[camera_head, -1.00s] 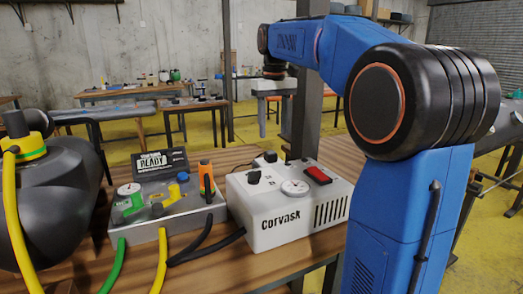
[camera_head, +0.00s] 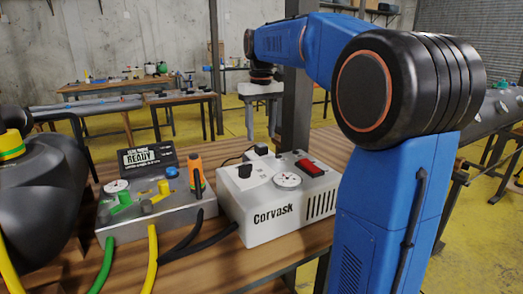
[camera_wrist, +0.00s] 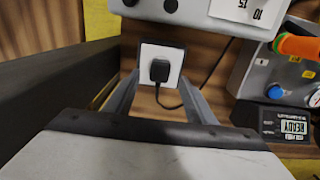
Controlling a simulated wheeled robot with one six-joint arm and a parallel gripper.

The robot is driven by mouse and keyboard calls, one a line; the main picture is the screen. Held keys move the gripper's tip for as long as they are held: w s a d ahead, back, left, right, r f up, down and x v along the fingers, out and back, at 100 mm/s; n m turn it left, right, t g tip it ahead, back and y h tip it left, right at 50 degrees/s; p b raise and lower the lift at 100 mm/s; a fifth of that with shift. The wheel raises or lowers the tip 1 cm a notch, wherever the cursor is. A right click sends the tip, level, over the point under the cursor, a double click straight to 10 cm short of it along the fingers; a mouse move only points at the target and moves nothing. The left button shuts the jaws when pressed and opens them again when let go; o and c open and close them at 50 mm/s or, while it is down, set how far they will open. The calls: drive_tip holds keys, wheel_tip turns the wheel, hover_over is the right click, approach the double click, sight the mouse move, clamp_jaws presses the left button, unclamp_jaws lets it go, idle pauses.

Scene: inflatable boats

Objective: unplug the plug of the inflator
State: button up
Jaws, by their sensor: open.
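The inflator (camera_head: 275,222) is a white box marked Corvask with a dial and a red switch, standing on the wooden bench. Its lower edge shows at the top of the wrist view (camera_wrist: 235,22). The black plug (camera_wrist: 159,70) sits in a white square socket plate (camera_wrist: 147,52), with a black cord curving off to the right. My gripper (camera_wrist: 160,80) is open, with one grey finger on each side of the plug; I cannot tell whether either touches it. The fingers cannot be made out in the head view.
A grey control unit (camera_head: 150,225) with a READY display, coloured valves and green and yellow hoses stands left of the inflator. A dark tank (camera_head: 45,200) is at the far left. A dark post (camera_head: 297,110) rises behind the inflator.

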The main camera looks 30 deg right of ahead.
sight(261, 145)
drive_tip(key=shift+f, duration=2.5)
drive_tip(key=shift+c, duration=0.3)
clamp_jaws()
drive_tip(key=shift+r, duration=2.9)
drive_tip(key=shift+r, duration=0.1)
